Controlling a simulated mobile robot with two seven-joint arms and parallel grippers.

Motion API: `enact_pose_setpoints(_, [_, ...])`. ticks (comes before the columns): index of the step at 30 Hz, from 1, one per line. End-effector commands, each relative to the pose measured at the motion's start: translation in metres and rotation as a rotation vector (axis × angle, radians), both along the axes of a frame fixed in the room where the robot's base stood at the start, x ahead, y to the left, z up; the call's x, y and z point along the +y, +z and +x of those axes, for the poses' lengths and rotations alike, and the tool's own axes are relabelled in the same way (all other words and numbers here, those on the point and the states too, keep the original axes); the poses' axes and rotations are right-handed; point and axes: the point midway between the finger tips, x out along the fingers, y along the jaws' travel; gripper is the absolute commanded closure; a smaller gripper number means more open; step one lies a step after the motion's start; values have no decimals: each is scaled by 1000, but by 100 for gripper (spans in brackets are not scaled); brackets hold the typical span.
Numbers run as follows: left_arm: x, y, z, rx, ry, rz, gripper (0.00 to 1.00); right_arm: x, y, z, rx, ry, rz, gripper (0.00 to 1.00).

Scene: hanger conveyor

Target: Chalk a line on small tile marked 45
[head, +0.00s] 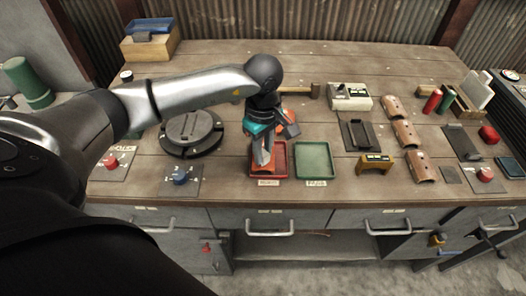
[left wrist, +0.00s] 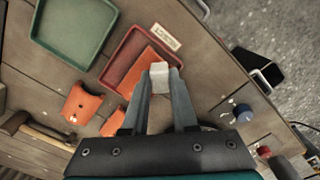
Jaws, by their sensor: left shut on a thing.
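My left gripper (head: 264,156) is over the red tray in the head view. In the left wrist view its fingers (left wrist: 160,88) are shut on a small white block (left wrist: 159,73), which looks like chalk. A flat orange tile (left wrist: 148,62) lies in the red tray (left wrist: 125,50), partly behind the fingers. Two curved orange tiles (left wrist: 82,103) lie beside the tray, one partly hidden by a finger. Several brown curved tiles (head: 407,135) stand in a row to the right in the head view. I cannot read the number 45 on any tile. My right gripper is not in view.
A green tray (head: 314,160) lies right of the red tray. A round turntable (head: 191,132) and a blue knob (head: 180,175) are to the left. A yellow-brown block (head: 375,164) stands near the front edge, and a hammer (head: 300,90) lies behind.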

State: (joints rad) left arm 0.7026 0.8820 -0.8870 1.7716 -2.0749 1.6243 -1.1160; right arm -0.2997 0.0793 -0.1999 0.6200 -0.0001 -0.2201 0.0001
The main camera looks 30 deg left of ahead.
Motion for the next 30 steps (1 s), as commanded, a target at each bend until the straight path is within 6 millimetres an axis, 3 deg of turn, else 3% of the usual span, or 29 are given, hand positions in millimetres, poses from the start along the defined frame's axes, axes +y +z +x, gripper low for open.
enact_pose_setpoints(16, [0, 47, 1, -4, 1, 1, 100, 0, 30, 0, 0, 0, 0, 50])
enact_pose_setpoints(30, [0, 49, 1, -5, 1, 0, 100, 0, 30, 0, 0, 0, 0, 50])
